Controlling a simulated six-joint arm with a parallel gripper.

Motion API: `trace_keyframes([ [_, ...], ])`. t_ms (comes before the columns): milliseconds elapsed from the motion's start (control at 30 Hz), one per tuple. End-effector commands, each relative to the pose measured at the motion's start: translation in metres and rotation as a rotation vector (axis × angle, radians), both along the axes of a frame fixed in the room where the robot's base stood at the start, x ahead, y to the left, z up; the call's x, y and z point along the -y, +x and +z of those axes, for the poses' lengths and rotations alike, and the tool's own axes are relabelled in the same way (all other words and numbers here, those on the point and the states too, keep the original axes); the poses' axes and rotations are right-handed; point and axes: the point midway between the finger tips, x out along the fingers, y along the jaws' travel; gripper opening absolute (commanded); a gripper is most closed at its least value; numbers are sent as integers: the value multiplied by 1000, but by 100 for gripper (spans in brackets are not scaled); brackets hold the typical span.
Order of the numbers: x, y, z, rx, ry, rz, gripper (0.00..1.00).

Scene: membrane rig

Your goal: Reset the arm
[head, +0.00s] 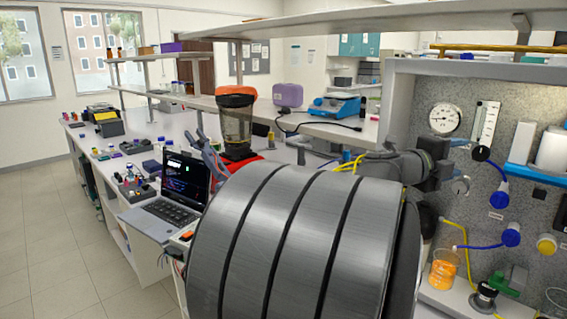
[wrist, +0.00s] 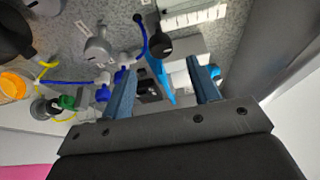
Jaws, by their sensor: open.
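My gripper (head: 463,165) is in front of the speckled rig panel (head: 475,85) at the right of the head view. In the wrist view its two blue-grey fingers (wrist: 162,82) stand wide apart with nothing held between them. Behind the fingers the wrist view shows a blue bracket (wrist: 158,78) and pale and dark fittings on the panel. I cannot tell how far the fingertips are from these parts. Much of the arm and the bench below it is blocked from view in the head view.
The panel carries a round gauge (head: 445,118), a flow meter (head: 485,123) and blue connectors (head: 498,193) with tubing. A beaker of orange liquid (head: 443,268) stands below. An open laptop (head: 172,205) and a blender-like jar (head: 237,125) are left. A shelf (head: 440,68) overhangs the panel.

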Motion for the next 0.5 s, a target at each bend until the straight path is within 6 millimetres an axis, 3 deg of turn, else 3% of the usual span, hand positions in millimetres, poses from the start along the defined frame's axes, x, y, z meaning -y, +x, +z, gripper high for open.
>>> trace_keyframes([
  [500,94,38,-1,-6,-6,-1,56],
])
